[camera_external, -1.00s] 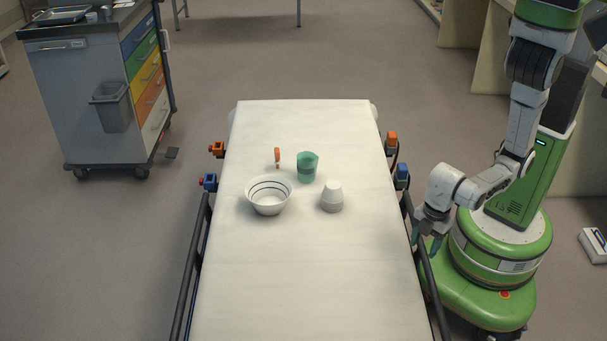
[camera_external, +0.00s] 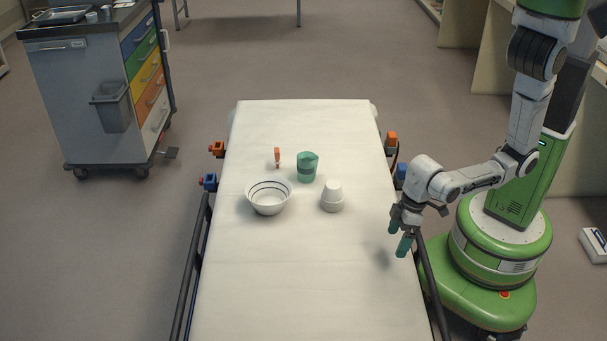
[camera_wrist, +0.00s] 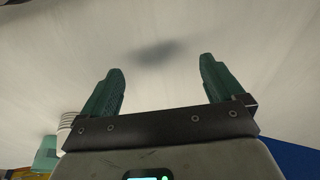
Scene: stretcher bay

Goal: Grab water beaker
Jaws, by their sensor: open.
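The green beaker (camera_external: 307,168) stands upright on the white stretcher top (camera_external: 310,280), near its middle. It has a darker band around it. My gripper (camera_external: 398,238) is over the right edge of the stretcher, to the right of and nearer the camera than the beaker. Its two green fingers are apart and nothing is between them. In the wrist view my gripper (camera_wrist: 160,88) is open above bare white sheet, and a green thing that looks like the beaker (camera_wrist: 45,152) shows at the lower left, partly cut off by the gripper body.
A white bowl (camera_external: 269,206) with dark rings stands left of the beaker. A white cup-like item (camera_external: 332,197) stands between the beaker and my gripper. Dark side rails (camera_external: 433,290) flank the stretcher. Its near half is clear.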

